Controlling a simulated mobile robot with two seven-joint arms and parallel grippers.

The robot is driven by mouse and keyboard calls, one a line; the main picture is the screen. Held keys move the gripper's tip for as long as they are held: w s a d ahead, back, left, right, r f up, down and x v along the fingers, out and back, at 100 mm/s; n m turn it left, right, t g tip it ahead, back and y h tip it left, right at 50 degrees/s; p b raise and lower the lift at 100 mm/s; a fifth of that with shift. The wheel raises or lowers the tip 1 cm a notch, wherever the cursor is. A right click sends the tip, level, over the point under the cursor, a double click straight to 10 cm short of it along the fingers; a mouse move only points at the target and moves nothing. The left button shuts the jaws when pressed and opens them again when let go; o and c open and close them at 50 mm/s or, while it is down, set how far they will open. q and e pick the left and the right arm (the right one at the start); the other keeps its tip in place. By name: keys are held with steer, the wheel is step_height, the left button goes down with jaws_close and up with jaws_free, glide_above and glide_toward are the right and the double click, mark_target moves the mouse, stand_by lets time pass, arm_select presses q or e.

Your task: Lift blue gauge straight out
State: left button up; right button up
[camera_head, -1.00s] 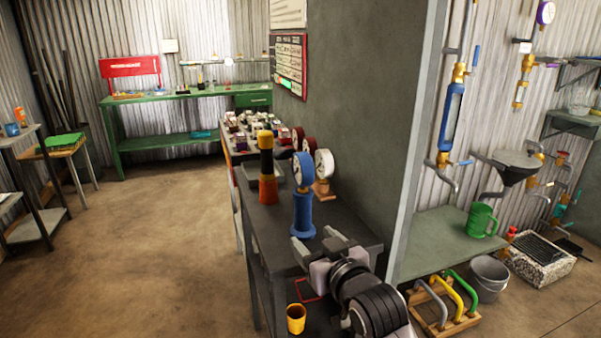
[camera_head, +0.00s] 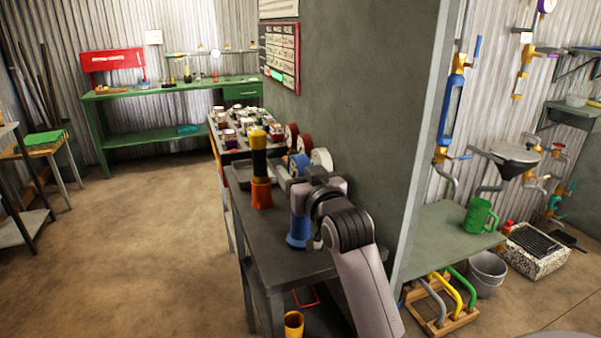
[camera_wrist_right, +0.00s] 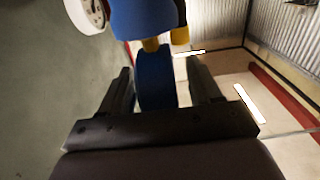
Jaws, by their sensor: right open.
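The blue gauge (camera_head: 298,232) stands upright on the dark bench, its round base clear and its upper part largely covered by my right gripper and wrist. My right gripper (camera_head: 297,186) is at the gauge's body, above its base. In the right wrist view, the jaws (camera_wrist_right: 160,78) are open, one on each side of a blue part of the gauge (camera_wrist_right: 154,82), with a visible gap at the right finger. I cannot tell whether the left finger touches it. My left gripper is not in view.
A black, yellow and red cylinder (camera_head: 260,172) stands left of the gauge. Red-cased gauges (camera_head: 292,137) and a white-faced gauge (camera_head: 321,159) stand close behind. The grey wall (camera_head: 365,110) rises close on the right. A yellow cup (camera_head: 293,323) is below the bench.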

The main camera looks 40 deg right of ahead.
steer(key=shift+w+d, duration=0.15)
steer(key=shift+w, duration=0.35)
steer(key=c, duration=1)
steer(key=shift+c, duration=0.2)
steer(key=shift+r, duration=0.15)
step_height(320, 180, up, 20)
steer(key=f+p, duration=0.1)
steer(key=p, duration=0.1)
steer(key=s+a+r+p, duration=0.1)
steer(key=s+a+p, duration=0.1)
steer(key=s+a, duration=0.2)
steer(key=v, duration=0.3)
steer(key=shift+s+p, duration=0.4)
